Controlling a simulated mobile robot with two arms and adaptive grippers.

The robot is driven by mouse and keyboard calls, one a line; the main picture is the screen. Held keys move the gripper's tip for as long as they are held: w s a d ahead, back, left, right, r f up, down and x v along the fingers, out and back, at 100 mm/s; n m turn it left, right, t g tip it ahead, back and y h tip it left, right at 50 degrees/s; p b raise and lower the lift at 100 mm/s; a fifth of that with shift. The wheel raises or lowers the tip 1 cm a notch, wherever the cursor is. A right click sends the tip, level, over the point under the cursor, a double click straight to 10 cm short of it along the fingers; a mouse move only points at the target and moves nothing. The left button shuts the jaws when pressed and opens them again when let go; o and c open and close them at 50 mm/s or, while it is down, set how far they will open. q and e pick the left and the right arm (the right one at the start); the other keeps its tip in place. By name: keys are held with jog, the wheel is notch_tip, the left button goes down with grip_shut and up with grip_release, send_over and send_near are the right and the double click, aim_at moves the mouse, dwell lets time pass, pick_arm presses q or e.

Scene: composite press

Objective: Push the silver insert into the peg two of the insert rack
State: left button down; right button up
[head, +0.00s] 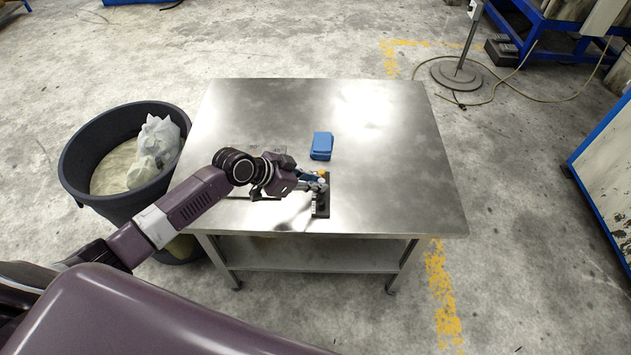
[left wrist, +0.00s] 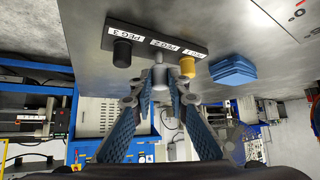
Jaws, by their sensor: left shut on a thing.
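In the left wrist view, the black insert rack (left wrist: 185,45) shows with labels for pegs one, two and three. A yellow insert (left wrist: 187,66) is at peg one and a black insert (left wrist: 121,52) at peg three. The silver insert (left wrist: 158,76) is at the peg two position, between the fingertips of my left gripper (left wrist: 158,92). The gripper is shut on it. Whether the insert is fully seated is not clear. In the head view, my left gripper (head: 316,182) is over the rack (head: 322,208) and partly hides it. My right gripper is not in view.
A blue box (head: 321,146) stands on the metal table (head: 400,130) behind the rack; it also shows in the left wrist view (left wrist: 233,70). The table's right side is clear. A dark bin (head: 85,175) with a white bag stands left of the table.

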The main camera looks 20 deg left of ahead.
pick_arm(q)
jog(key=shift+f+b, duration=0.95)
jog(key=shift+f, duration=0.3)
dwell(0.8)
jog(key=c, duration=1.8)
grip_release()
jog(key=shift+s+f, duration=0.1)
jog(key=shift+s, duration=0.1)
